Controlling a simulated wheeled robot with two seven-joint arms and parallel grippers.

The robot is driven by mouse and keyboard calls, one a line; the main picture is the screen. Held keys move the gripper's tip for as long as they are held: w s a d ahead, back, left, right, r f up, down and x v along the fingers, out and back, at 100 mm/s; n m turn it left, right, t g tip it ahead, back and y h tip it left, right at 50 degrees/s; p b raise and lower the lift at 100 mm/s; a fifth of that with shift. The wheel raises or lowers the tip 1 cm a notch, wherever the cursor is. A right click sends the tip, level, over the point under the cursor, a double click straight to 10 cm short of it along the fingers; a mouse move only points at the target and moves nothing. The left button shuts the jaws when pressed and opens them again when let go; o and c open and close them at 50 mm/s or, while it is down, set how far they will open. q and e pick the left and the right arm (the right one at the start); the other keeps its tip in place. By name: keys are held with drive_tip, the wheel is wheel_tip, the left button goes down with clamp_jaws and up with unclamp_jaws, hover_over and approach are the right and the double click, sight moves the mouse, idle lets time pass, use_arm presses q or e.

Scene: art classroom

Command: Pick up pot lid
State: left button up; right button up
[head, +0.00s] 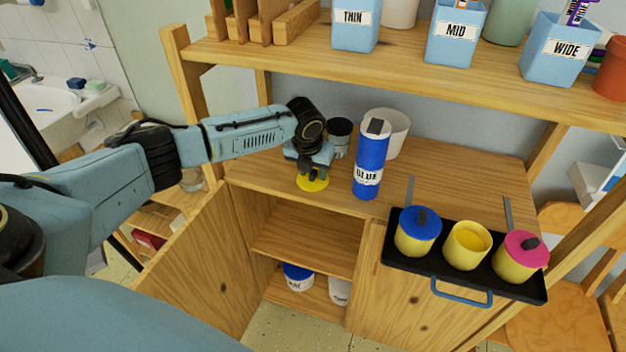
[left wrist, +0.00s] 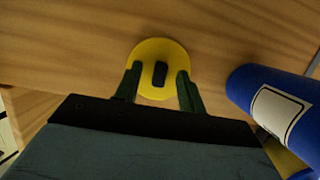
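The pot lid (head: 313,184) is a yellow disc with a dark knob, lying flat on the wooden shelf top near its front edge, left of the blue glue bottle. My left gripper (head: 312,172) points down just over it and partly hides it. In the left wrist view the lid (left wrist: 152,92) shows its dark knob between the two fingers of my left gripper (left wrist: 159,72). The fingers are open, with a gap on each side of the knob. Their height above the lid is hard to tell. My right gripper is not in view.
The blue glue bottle (head: 369,165) stands close right of the gripper. A black tray (head: 450,273) holds three yellow pots, two with lids, blue and pink. An upper shelf (head: 420,55) hangs above.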

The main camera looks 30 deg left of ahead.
use_arm(q)
clamp_jaws()
drive_tip(key=shift+r, duration=0.1)
idle(0.3)
